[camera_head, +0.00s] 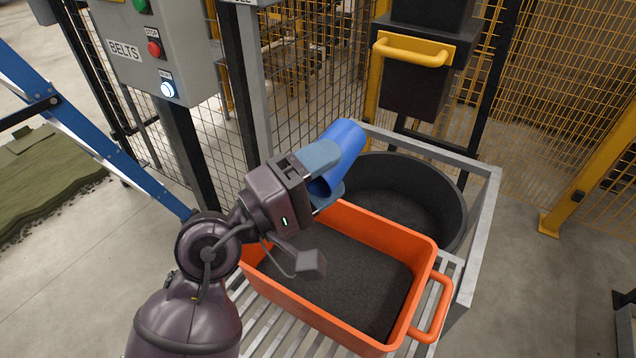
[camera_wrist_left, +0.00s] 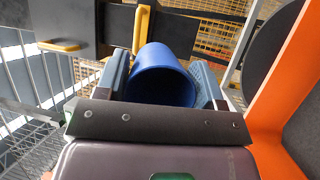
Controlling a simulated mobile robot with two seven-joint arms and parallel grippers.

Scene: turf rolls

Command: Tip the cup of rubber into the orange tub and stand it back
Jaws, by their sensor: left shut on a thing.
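My left gripper (camera_head: 326,170) is shut on the blue cup (camera_head: 342,148), one finger on each side of it. The cup is tilted, above the back left rim of the orange tub (camera_head: 390,226), with the black round bin behind. In the left wrist view the cup (camera_wrist_left: 160,74) sits between both fingers, and its near end looks open and dark inside; I see no rubber in it there. Dark granules cover the floor of the tub. The tub's rim also shows at the right of the wrist view (camera_wrist_left: 272,115). My right gripper is not in view.
The black round bin (camera_head: 455,200) stands behind the tub inside a grey metal frame (camera_head: 490,190). The tub rests on a slatted rack (camera_head: 262,318). A control box (camera_head: 160,50) on a post and a blue ladder (camera_head: 100,140) are at left. Yellow mesh fencing (camera_head: 570,70) is behind.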

